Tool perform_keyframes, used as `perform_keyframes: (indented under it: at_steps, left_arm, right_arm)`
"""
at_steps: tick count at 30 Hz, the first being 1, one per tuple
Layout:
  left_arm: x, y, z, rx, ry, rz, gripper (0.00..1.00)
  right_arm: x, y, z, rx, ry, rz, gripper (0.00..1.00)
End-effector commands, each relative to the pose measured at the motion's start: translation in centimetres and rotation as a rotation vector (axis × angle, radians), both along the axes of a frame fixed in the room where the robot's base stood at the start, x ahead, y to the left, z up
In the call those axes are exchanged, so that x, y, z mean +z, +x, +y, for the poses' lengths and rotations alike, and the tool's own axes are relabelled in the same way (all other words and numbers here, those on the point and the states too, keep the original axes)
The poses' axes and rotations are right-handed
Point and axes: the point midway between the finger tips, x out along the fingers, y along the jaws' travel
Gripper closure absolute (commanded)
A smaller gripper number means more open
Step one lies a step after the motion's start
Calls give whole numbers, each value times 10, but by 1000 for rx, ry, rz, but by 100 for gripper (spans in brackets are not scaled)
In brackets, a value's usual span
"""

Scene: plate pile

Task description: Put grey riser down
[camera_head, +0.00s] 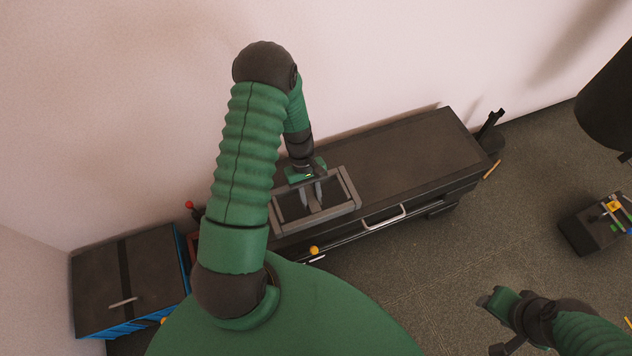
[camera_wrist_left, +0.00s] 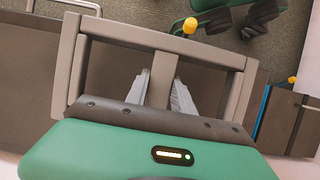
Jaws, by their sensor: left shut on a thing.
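The grey riser (camera_head: 345,186) is an open rectangular frame with a middle bar. In the head view it is over the front left part of the dark bench top (camera_head: 420,145), its near side close to the bench's front edge. I cannot tell whether it touches the top. My left gripper (camera_head: 311,192) is shut on the riser's middle bar. In the left wrist view the riser (camera_wrist_left: 160,38) spans the picture, with the left gripper's fingers (camera_wrist_left: 162,95) on both sides of its middle bar. My right gripper (camera_head: 495,325) is low at the right, away from the bench; its jaws are unclear.
A dark box with blue sides (camera_head: 150,265) stands left of the bench. A silver handle (camera_head: 384,217) and a yellow knob (camera_head: 314,250) are at the bench's front. A dark block with coloured parts (camera_head: 590,230) is on the floor at right. The bench top's right part is clear.

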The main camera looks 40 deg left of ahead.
Motion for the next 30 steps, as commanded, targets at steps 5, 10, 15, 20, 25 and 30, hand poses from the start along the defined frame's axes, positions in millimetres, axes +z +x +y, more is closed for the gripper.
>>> perform_keyframes:
  at_steps: [5,10,15,20,25,30]
  left_arm:
    - [-8,31,27,0,0,-4,100]
    - [-9,53,46,0,0,-1,100]
    - [-17,59,51,0,-1,0,100]
    - [-43,58,51,0,0,1,100]
    - [-42,59,51,-1,-1,-1,100]
    - [-43,58,51,-1,-1,0,54]
  right_arm:
    - [-16,0,0,0,0,0,56]
    - [-24,0,0,0,0,0,56]
    - [-31,0,0,0,0,0,56]
    - [-46,0,0,0,0,0,56]
    - [-43,0,0,0,0,0,56]
    - [-43,0,0,0,0,-1,56]
